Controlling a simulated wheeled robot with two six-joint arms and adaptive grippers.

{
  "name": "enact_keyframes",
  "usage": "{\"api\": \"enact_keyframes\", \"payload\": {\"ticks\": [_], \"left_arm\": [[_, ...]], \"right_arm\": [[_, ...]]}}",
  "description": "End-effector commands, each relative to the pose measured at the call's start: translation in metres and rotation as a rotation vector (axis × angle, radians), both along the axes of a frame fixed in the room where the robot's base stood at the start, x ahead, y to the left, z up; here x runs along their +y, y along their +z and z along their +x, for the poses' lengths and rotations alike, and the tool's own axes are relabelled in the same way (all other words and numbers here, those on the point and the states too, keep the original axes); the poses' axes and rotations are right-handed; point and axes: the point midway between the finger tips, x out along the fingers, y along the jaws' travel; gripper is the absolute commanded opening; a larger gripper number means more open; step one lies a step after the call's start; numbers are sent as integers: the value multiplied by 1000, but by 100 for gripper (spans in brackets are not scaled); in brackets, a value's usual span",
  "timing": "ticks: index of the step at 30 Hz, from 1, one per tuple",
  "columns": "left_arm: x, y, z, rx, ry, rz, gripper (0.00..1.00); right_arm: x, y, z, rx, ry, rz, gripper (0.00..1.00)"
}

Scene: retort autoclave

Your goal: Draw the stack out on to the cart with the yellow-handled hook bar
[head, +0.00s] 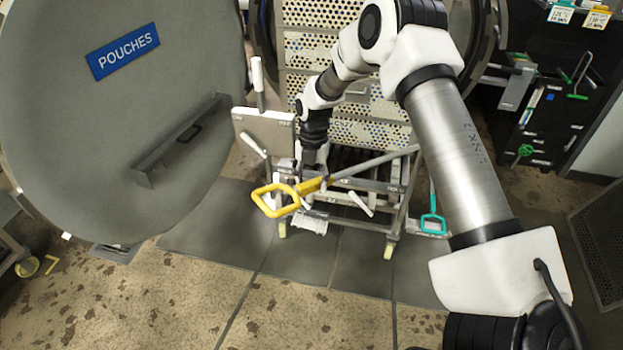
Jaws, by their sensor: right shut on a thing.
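The yellow-handled hook bar (372,165) lies across the front of the cart. Its yellow loop handle (268,203) points to the lower left and its grey shaft runs up to the right, where my right arm hides its far end. My right gripper (318,172) is shut on the bar near the yellow grip. The stack (312,58) of perforated metal layers stands in the round retort mouth behind my arm. The cart (398,212), a metal frame with rollers on top, stands in front of the mouth. I cannot tell whether the hook touches the stack. My left gripper is out of view.
The open round door (100,110) with a blue POUCHES sign (123,52) fills the left. A teal-handled tool (433,222) hangs at the cart's right side. A dark cabinet (545,125) stands at the right. The stained floor (300,315) in front is clear.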

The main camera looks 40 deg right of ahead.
Motion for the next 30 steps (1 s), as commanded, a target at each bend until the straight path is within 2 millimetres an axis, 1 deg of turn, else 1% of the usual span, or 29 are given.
{"api": "enact_keyframes", "payload": {"ticks": [1, 9, 30], "left_arm": [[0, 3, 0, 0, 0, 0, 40], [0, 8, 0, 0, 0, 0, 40], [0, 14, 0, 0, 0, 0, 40]], "right_arm": [[3, 4, -1, -6, 16, -2, 0], [19, 4, -15, -3, 13, 0, 0], [59, 3, -50, -1, 9, 1, 0]]}}
